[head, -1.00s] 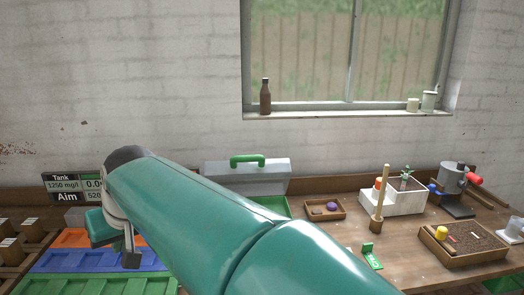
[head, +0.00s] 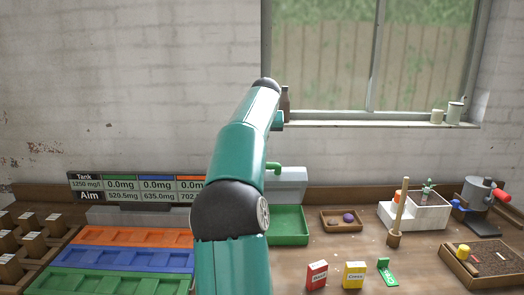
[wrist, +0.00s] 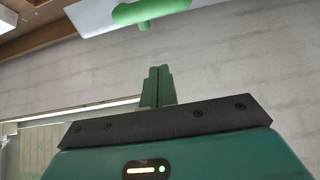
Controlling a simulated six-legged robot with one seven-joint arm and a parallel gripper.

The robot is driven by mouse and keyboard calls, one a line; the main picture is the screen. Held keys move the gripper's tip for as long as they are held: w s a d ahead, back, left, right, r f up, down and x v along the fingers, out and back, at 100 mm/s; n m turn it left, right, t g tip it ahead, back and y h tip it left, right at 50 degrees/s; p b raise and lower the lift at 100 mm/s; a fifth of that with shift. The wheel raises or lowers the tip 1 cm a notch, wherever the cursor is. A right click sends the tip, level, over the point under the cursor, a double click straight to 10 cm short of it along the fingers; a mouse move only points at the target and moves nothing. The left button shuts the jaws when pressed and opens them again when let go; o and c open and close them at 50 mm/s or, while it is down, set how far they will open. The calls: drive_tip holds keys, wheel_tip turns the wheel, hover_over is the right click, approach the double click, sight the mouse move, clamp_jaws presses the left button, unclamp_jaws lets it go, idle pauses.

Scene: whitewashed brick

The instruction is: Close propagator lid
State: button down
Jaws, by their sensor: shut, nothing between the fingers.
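The propagator has a green tray (head: 291,228) on the bench and a pale grey lid (head: 289,186) with a green handle (head: 290,170). The lid stands open behind the tray; my arm hides its left part. In the wrist view the lid (wrist: 92,14) and its handle (wrist: 150,11) show at the top edge, cut off by the frame. My gripper (wrist: 158,72) is shut and empty, its fingertips apart from the handle. In the head view my arm is raised in front of the lid, and the fingertips cannot be made out.
Seed packets, one red (head: 316,275) and one yellow (head: 355,274), stand in front of the tray. A small wooden tray (head: 341,226) and a white caddy (head: 430,215) are to the right. Coloured trays (head: 125,258) fill the left. A brown bottle (head: 284,101) stands on the sill behind my arm.

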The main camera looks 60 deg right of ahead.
drive_tip(key=x, duration=0.9)
drive_tip(key=shift+w+f, duration=0.1)
drive_tip(key=shift+f, duration=0.15)
drive_tip(key=shift+s+a+f, duration=0.2)
drive_tip(key=shift+s+a, duration=0.2)
drive_tip(key=shift+a, duration=0.4)
drive_tip(key=shift+a+f, duration=0.15)
drive_tip(key=shift+f, duration=0.1)
drive_tip(key=shift+s+a+f, duration=0.25)
drive_tip(key=shift+s+a, duration=0.15)
drive_tip(key=shift+a, duration=0.3)
drive_tip(key=shift+s+a+f, duration=0.1)
